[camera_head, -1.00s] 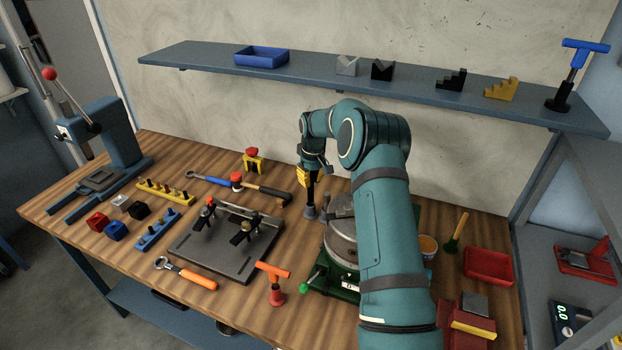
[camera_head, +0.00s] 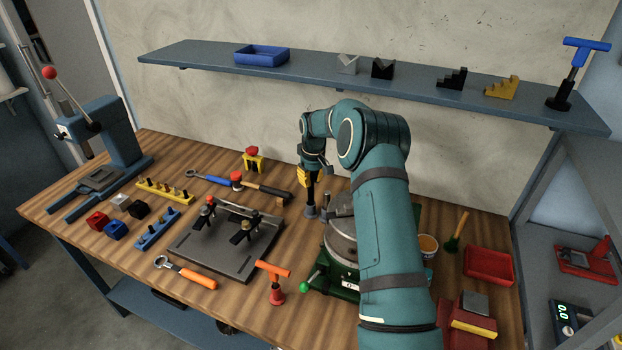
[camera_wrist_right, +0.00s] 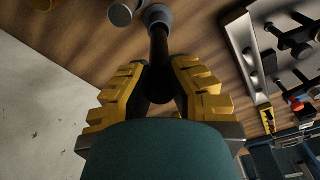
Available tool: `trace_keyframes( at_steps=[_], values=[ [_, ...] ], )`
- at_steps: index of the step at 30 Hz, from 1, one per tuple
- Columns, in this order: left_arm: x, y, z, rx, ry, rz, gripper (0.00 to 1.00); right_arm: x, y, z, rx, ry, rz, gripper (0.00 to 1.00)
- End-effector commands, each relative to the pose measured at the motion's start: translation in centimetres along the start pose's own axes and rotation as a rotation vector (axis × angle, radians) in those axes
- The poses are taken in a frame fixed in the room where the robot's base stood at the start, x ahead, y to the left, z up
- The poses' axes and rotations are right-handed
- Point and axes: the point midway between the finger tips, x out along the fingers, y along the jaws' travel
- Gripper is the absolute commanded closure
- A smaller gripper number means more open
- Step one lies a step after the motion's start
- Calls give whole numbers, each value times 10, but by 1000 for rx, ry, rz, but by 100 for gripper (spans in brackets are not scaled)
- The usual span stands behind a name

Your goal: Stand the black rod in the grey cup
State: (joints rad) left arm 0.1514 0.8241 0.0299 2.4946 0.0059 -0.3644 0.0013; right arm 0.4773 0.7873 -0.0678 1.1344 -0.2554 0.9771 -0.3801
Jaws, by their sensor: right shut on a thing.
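My right gripper (camera_head: 305,179) has yellow fingers and is shut on the black rod (camera_head: 312,192), above the back of the workbench. The rod points down, close to upright. Its lower end meets the grey cup (camera_head: 311,211), which stands on the wood. In the right wrist view the rod (camera_wrist_right: 159,50) runs from between the fingers (camera_wrist_right: 158,82) to the cup (camera_wrist_right: 158,14). The rod's far end appears inside the cup's rim; how deep it sits cannot be told. My left gripper is not in view.
A green-based round machine (camera_head: 342,240) stands close right of the cup, partly behind my arm. A dark-handled hammer (camera_head: 262,189) lies to the left, and a grey fixture plate (camera_head: 220,262) is nearer. A shelf (camera_head: 215,59) runs along the wall above.

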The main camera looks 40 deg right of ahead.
Motion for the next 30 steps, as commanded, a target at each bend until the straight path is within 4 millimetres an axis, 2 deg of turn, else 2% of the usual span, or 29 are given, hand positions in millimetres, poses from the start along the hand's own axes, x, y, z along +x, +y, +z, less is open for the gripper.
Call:
trace_keyframes(
  at_steps=[30],
  values=[
    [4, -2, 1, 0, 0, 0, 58, 7, 0, 0, 0, 1, 0, 100]
  ],
)
